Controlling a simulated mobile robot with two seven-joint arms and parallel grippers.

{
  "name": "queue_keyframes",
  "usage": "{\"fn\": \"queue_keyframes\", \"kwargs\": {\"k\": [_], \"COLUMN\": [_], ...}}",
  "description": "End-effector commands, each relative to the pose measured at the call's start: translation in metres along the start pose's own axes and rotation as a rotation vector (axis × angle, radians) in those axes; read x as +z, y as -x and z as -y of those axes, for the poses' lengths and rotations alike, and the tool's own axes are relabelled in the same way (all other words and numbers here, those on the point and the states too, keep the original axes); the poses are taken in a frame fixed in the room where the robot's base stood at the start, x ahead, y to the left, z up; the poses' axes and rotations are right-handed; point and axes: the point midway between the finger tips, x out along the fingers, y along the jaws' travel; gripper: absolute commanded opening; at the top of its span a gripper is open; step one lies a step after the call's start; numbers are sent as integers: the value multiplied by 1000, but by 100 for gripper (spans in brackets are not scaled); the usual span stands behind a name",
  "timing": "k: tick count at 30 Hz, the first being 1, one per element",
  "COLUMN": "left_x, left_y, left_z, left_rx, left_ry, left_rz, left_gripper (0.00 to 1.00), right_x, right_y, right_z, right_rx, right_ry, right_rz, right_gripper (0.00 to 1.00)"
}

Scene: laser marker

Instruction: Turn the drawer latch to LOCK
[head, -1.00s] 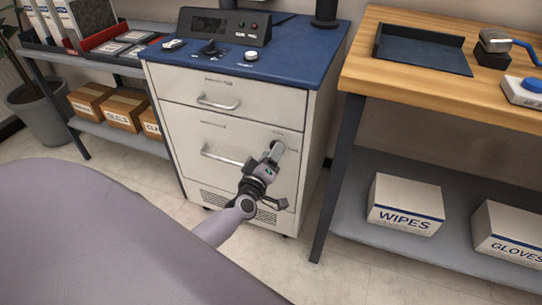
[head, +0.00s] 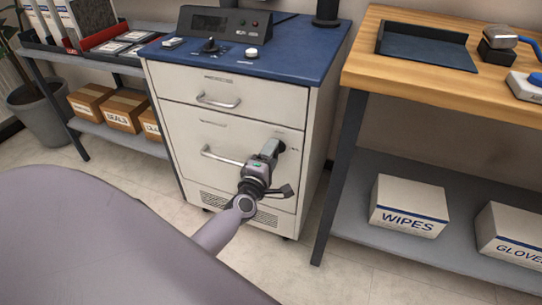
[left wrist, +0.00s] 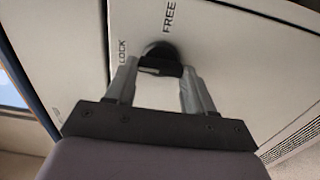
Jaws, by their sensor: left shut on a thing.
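The drawer latch is a small black knob at the upper right of the white cabinet's lower drawer (head: 215,172). It shows in the left wrist view (left wrist: 160,52), beside the printed words FREE and LOCK. My left gripper (head: 272,149) reaches the drawer front there. In the left wrist view its two grey fingers (left wrist: 160,72) stand on either side of the knob's bar, shut on it. The bar sits partly between the fingers, and I cannot tell exactly which word it points to. The drawer is shut. My right gripper is not in view.
A bar handle (head: 222,156) sits left of my gripper on the same drawer. The upper drawer (head: 230,95) is shut. A wooden bench (head: 430,90) with a lower shelf holding a WIPES box (head: 407,212) stands right. Floor between is clear.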

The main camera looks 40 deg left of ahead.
Motion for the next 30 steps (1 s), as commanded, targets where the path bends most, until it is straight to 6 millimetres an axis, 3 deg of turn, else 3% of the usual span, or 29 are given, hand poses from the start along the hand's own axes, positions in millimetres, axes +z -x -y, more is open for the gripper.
{"fn": "queue_keyframes", "kwargs": {"k": [15,16,18,30], "left_x": [0,0,0,0], "left_y": [0,0,0,8], "left_z": [0,0,0,0], "left_rx": [-1,-1,-1,-2], "left_ry": [21,21,20,18], "left_rz": [0,1,0,0], "left_gripper": [23,63,79,79], "right_x": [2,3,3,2], "right_y": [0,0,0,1], "right_z": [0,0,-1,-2], "right_rx": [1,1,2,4], "right_ry": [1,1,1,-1], "right_rz": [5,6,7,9], "right_gripper": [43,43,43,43]}}
